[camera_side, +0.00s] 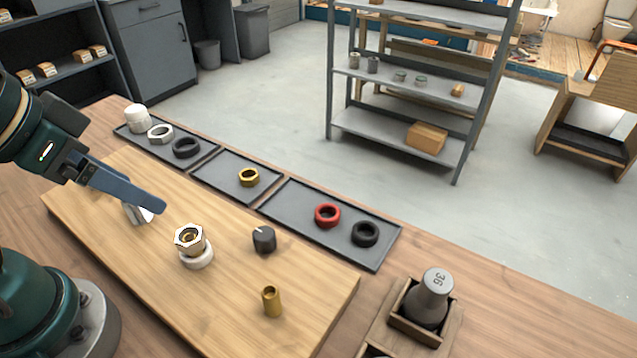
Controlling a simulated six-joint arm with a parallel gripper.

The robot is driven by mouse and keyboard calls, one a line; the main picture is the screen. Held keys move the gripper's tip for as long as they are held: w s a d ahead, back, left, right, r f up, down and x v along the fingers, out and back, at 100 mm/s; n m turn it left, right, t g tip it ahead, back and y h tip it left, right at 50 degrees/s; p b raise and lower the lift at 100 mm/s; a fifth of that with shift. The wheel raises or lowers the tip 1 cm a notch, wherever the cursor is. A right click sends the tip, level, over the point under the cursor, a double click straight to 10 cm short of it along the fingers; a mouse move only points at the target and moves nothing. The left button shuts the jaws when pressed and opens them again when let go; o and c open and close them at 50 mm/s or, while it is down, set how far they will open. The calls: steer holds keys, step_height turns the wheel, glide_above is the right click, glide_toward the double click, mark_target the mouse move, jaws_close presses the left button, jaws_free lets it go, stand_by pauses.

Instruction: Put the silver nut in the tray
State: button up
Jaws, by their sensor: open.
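A silver hex nut (189,238) with brass showing inside it sits on top of a white round base (197,257) on the wooden board. Another silver-white hex nut (160,133) lies in the left dark tray (207,152). My gripper (146,207) is open over the board, to the left of the nut on the white base and apart from it. A small pale piece (138,212) shows just below the long blue-grey finger; I cannot tell whether it is part of the gripper. Nothing is clearly seen between the jaws.
The left tray also holds a white cap (137,117) and a black ring (187,147). The middle tray (215,183) holds a brass nut (248,177); the right tray (300,228) holds a red ring (327,214) and a black ring (365,234). A dark knob (264,240) and brass tube (271,302) stand on the board.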

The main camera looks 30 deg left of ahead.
mark_target(190, 236)
steer(key=w+f+m+g, duration=0.1)
steer(key=w+d+m+g, duration=0.1)
steer(key=g, duration=0.1)
steer(key=w+d+f+m+g, duration=0.1)
steer(key=g, duration=0.1)
steer(key=shift+w+d+f, duration=0.2)
steer(key=shift+w+f, duration=0.1)
steer(key=shift+f, duration=0.05)
steer(key=shift+d+f+m, duration=0.1)
steer(key=shift+f+m, duration=0.2)
steer(key=shift+s+d+f+g, duration=0.1)
steer(key=shift+f+g, duration=0.2)
steer(key=shift+f, duration=2.5)
jaws_close()
steer(key=shift+r, duration=0.1)
